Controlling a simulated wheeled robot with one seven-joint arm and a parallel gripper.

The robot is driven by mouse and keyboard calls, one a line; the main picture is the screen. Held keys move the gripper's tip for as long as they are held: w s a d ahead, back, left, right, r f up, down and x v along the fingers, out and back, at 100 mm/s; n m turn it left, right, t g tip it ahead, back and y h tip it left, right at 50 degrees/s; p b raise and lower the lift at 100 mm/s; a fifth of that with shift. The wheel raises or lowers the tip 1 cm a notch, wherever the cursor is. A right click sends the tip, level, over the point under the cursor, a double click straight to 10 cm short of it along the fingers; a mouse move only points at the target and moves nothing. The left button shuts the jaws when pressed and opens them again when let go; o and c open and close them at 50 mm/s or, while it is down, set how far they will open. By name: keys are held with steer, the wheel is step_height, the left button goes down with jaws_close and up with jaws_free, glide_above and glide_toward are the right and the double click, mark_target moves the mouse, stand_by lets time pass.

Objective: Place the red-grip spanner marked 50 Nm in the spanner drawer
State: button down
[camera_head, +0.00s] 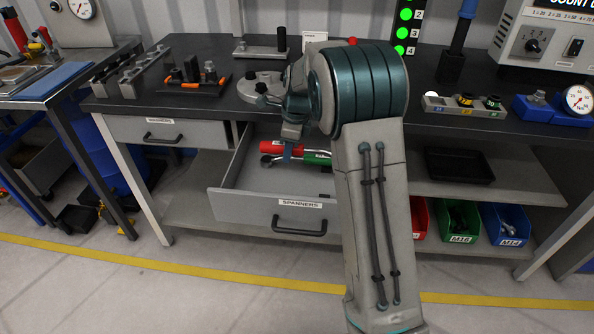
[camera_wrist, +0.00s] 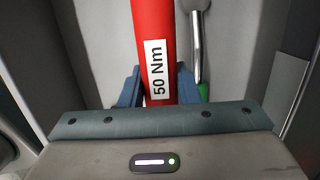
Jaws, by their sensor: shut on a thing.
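The red-grip spanner (camera_wrist: 152,45) fills the middle of the wrist view, its white label reading 50 Nm. My gripper (camera_wrist: 155,85) is shut on its red grip, with a blue finger on each side. In the head view the red grip (camera_head: 281,148) shows inside the open spanner drawer (camera_head: 272,212), whose front is labelled SPANNERS. My gripper (camera_head: 290,151) is over the drawer there, partly hidden by my arm. Whether the spanner touches the drawer floor I cannot tell. A green-grip spanner (camera_head: 316,158) lies in the drawer close beside it.
The drawer labelled WASHERS (camera_head: 163,133) at left is shut. Red, green and blue bins (camera_head: 505,226) stand on the lower shelf at right. The front part of the spanner drawer is clear.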

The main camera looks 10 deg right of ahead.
mark_target(289, 177)
steer(key=f, duration=0.3)
steer(key=shift+d+f, duration=0.3)
steer(key=shift+d, duration=0.05)
steer(key=shift+f+b, duration=0.35)
steer(key=shift+f, duration=1.6)
steer(key=c, duration=1.4)
jaws_free()
steer(key=shift+f, duration=0.15)
steer(key=shift+o, duration=0.2)
